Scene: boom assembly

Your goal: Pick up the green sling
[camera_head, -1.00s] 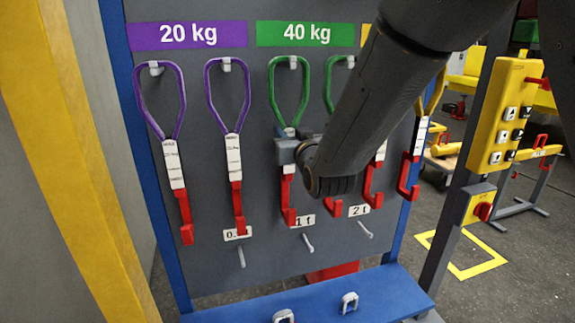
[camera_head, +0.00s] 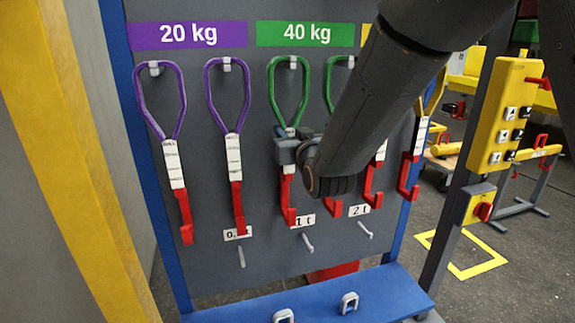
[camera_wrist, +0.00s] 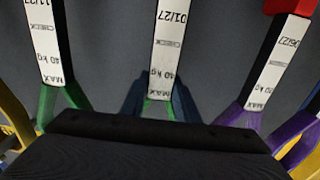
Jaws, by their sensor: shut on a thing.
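Two green slings hang from pegs under the 40 kg sign. The left green sling (camera_head: 289,90) has a green loop, a white label and a red hook at its lower end. My gripper (camera_head: 287,150) is shut on this sling at its white label, just below the loop; the loop still hangs over its peg. In the wrist view the held sling's label (camera_wrist: 167,50) runs up the middle, between my fingers (camera_wrist: 158,100). The other green sling (camera_head: 334,85) is partly hidden behind my arm; its label shows at the left of the wrist view (camera_wrist: 46,45).
Two purple slings (camera_head: 158,100) (camera_head: 228,100) hang to the left on the grey board. A yellow sling hangs at the right, partly behind my arm. Empty pegs (camera_head: 308,244) stick out below. A blue ledge (camera_head: 385,293) and a yellow control box (camera_head: 498,112) stand nearby.

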